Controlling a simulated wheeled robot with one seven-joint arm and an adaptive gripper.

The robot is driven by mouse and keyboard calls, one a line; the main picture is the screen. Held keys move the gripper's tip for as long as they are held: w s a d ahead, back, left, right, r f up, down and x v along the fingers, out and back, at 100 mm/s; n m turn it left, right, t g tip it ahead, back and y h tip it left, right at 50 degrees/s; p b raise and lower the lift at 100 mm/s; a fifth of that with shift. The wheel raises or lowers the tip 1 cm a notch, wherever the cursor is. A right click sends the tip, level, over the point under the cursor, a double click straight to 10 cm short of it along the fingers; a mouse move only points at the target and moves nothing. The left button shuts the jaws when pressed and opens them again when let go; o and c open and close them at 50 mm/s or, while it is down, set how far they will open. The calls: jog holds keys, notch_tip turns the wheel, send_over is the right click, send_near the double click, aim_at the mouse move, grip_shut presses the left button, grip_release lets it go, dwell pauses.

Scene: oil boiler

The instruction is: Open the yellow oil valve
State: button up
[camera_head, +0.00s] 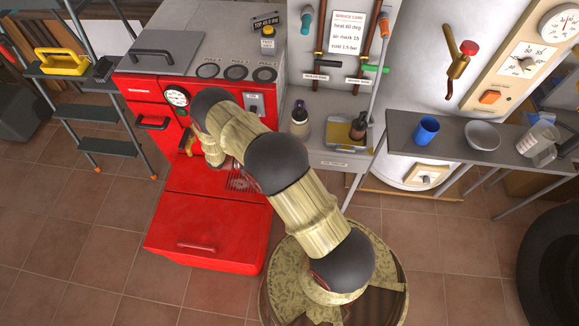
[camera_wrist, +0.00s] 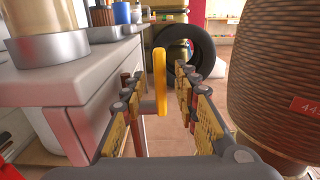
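The yellow oil valve's handle (camera_wrist: 160,66) shows in the wrist view as an upright yellow bar in the middle. My gripper (camera_wrist: 160,90) is open, with one finger on each side of the bar. Gaps show between the bar and both fingers, and I cannot tell whether the bar lies fully between the fingertips or just beyond them.
A grey counter (camera_wrist: 60,75) runs close along the left in the wrist view. A brown ribbed cylinder (camera_wrist: 285,75) stands close at the right. In the head view, a shelf (camera_head: 400,125) holds a blue cup (camera_head: 426,130).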

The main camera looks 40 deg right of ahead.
jog(key=shift+w, duration=0.1)
jog(key=v, duration=0.7)
jog(key=shift+a, duration=0.2)
dwell(0.4)
